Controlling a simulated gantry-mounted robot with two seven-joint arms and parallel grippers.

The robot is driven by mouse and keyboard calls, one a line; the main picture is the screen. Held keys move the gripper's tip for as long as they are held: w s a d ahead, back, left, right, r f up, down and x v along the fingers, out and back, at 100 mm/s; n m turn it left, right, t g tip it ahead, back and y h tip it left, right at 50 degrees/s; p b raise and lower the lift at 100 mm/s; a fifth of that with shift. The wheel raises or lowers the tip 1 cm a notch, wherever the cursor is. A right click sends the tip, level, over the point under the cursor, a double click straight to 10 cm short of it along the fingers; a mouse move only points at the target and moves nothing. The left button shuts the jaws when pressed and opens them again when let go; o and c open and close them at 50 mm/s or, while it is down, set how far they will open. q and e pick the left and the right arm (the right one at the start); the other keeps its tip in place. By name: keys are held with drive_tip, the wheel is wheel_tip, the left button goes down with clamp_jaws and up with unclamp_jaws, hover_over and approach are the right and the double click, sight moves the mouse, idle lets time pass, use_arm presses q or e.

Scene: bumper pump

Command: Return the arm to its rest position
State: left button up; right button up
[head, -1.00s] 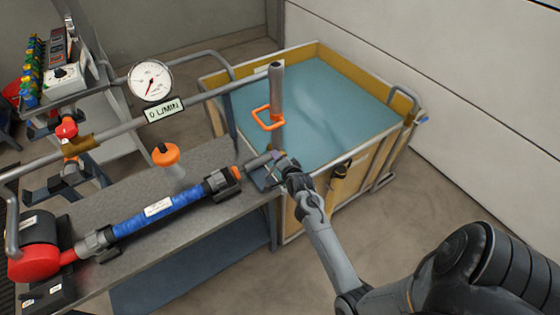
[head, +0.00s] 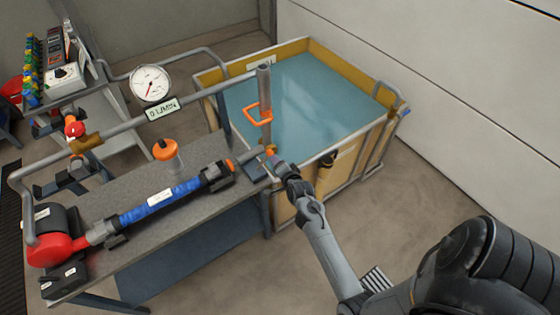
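My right arm comes in from the lower right. Its gripper (head: 272,155) is at the right end of the bench, close to the end of the grey pipe stub (head: 249,155) and below the orange-handled vertical pipe (head: 264,85). The fingers are small and partly hidden by the wrist, so I cannot tell whether they are open, or touch the pipe. My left arm and gripper are not in view.
The grey bench (head: 110,190) carries a red and black pump (head: 48,248), a blue hose (head: 160,204) and an orange knob (head: 165,149). A gauge (head: 151,84) stands behind. A water tank (head: 310,105) is beyond the gripper. Floor at right is clear.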

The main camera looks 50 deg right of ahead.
drive_tip(key=shift+r, duration=0.1)
idle(0.3)
drive_tip(key=s+f+n, duration=0.1)
drive_tip(key=s+f, duration=0.3)
drive_tip(key=s, duration=0.1)
drive_tip(key=s+a+r+n+g+y, duration=0.2)
drive_tip(key=s+a+r+n, duration=0.2)
drive_tip(key=s+a+n, duration=0.4)
drive_tip(key=s+a+r+n+g+y, duration=0.25)
drive_tip(key=s+a+n, duration=0.2)
drive_tip(key=a, duration=0.45)
drive_tip(key=s+a+r+n+g+y, duration=0.2)
drive_tip(key=s+a+r+n+g, duration=0.15)
drive_tip(key=s+a+n, duration=0.45)
wheel_tip(320, 180, up, 24)
drive_tip(key=w+p, duration=0.1)
drive_tip(key=p, duration=2.2)
drive_tip(key=shift+w+a, duration=0.25)
drive_tip(key=shift+w, duration=0.05)
